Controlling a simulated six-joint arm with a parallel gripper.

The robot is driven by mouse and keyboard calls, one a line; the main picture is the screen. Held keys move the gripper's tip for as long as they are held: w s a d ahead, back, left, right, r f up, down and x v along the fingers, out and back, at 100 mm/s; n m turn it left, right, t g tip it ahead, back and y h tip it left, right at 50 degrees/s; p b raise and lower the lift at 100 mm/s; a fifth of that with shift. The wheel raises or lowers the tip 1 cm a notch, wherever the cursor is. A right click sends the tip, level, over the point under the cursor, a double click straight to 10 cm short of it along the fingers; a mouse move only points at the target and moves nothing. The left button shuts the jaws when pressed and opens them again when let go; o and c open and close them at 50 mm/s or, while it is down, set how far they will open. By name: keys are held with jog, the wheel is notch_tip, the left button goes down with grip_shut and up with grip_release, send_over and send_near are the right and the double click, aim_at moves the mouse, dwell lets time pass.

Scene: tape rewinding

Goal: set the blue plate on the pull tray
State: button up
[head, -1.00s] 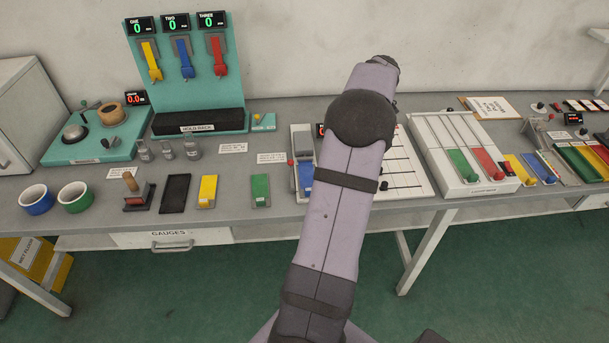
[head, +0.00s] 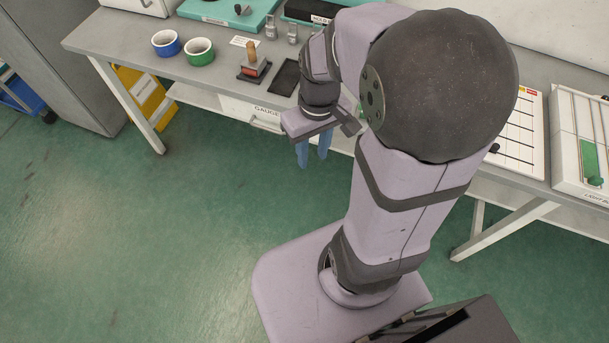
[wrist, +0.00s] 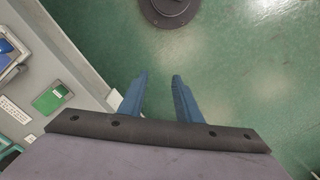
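My gripper (head: 313,160) points down over the floor in front of the bench's front edge. In the wrist view (wrist: 160,78) its two blue fingers stand apart with nothing between them. A flat blue piece (wrist: 9,48), which looks like the blue plate, shows at the left edge of the wrist view, by a grey-white device. The green plate (wrist: 50,98) lies near it on the bench. In the head view my arm hides the blue plate and that device. I cannot make out the pull tray for sure.
On the bench (head: 120,35) stand a blue bowl (head: 166,43), a green bowl (head: 200,52), a wooden-handled stamp (head: 254,66) and a dark pad (head: 285,77). A gauges drawer (head: 255,112) sits below. A white board (head: 520,135) is at right. Floor in front is clear.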

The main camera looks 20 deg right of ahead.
jog(key=s+a+f+m, duration=0.1)
jog(key=s+a, duration=0.3)
jog(key=shift+s+f+h, duration=0.15)
jog(key=shift+f+h, duration=0.15)
jog(key=shift+f, duration=0.05)
jog(key=shift+f, duration=0.1)
notch_tip(320, 180, down, 10)
jog(key=b, duration=1)
jog(key=shift+f+b, duration=0.25)
jog(key=shift+b, duration=0.1)
